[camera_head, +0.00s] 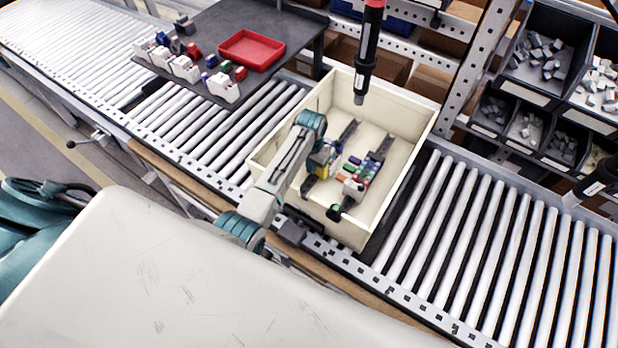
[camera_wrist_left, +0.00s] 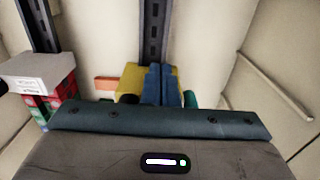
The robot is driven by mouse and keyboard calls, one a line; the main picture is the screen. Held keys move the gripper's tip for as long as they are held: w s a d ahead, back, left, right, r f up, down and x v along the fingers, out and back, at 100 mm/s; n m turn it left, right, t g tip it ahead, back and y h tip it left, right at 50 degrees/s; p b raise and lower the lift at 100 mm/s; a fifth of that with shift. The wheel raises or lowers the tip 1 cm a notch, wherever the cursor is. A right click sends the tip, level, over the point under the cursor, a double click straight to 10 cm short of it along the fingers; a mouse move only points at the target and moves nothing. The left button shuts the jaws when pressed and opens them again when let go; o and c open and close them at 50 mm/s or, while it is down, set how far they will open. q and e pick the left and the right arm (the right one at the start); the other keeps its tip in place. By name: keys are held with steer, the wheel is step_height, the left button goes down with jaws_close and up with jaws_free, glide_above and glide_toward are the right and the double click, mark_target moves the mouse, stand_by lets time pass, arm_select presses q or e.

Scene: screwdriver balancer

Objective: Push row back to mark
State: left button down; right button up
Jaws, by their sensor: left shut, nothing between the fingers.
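A cream bin (camera_head: 287,222) holds two dark slotted rails. A row of small coloured blocks (camera_head: 371,169), with a white-grey end piece (camera_head: 353,188), is on the right rail. It also shows at the left of the left wrist view as red and green blocks (camera_wrist_left: 62,90) under a pale end piece (camera_wrist_left: 40,72). My left gripper (camera_head: 325,156) is inside the bin over the left rail, left of that row. In the wrist view its blue fingers (camera_wrist_left: 163,85) are together and empty, with a yellow piece (camera_wrist_left: 133,80) beside them. I cannot tell whether they touch. No mark is clearly visible.
A screwdriver (camera_head: 366,55) hangs above the bin's back side. A dark shelf (camera_head: 283,28) at the back left holds a red tray (camera_head: 251,50) and blocks. Rollers (camera_head: 500,250) to the right are clear.

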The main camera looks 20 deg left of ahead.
arm_select(q)
steer(key=shift+s+a, duration=0.1)
steer(key=shift+s, duration=0.35)
stand_by(0.4)
steer(key=shift+r, duration=0.1)
steer(key=shift+r, duration=0.9)
step_height(320, 180, up, 12)
steer(key=shift+s+f, duration=0.2)
steer(key=shift+s, duration=0.2)
stand_by(0.3)
stand_by(1.6)
